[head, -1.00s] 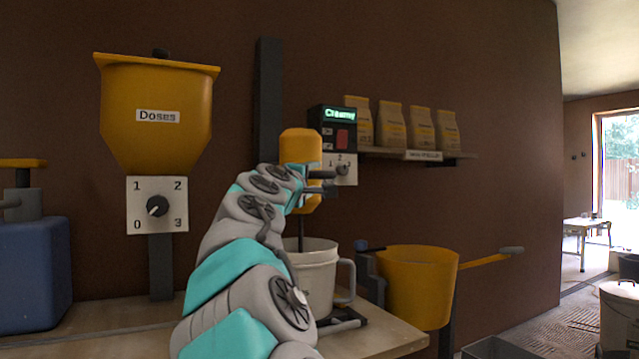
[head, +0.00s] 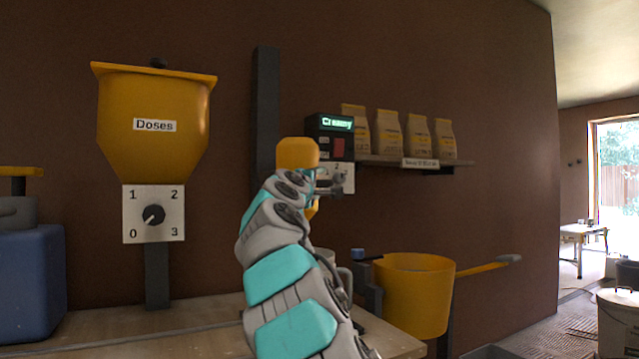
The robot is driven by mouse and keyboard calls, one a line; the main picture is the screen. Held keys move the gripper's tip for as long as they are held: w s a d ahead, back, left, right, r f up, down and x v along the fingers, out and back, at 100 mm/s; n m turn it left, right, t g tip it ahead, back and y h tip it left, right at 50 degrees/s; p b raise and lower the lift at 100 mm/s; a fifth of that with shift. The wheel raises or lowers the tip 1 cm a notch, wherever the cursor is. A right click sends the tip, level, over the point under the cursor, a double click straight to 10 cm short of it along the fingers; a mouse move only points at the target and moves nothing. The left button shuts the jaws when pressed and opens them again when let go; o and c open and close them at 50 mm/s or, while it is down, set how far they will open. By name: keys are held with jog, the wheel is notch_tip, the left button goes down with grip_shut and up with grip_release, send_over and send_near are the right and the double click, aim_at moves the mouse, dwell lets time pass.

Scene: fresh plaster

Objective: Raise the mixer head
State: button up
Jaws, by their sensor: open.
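The mixer head (head: 297,153) is a yellow-orange block in front of a dark upright post (head: 265,115); my arm hides its lower part. A white bucket (head: 326,256) with a handle stands below it, mostly hidden behind my arm. The control box (head: 320,145) has a red switch and a green display that seems to read "Creamy".
A yellow hopper (head: 152,95) labelled "Doses" with a dial (head: 153,215) is at left, beside a blue container (head: 30,275). Paper bags stand on a shelf (head: 375,160). A yellow tub (head: 413,300) with a long handle is at right. The bench front left is clear.

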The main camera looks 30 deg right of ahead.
jog(key=shift+w+d, duration=0.1)
jog(key=shift+d, duration=0.05)
grip_shut()
dwell(0.5)
jog(key=shift+r, duration=0.1)
dwell(0.9)
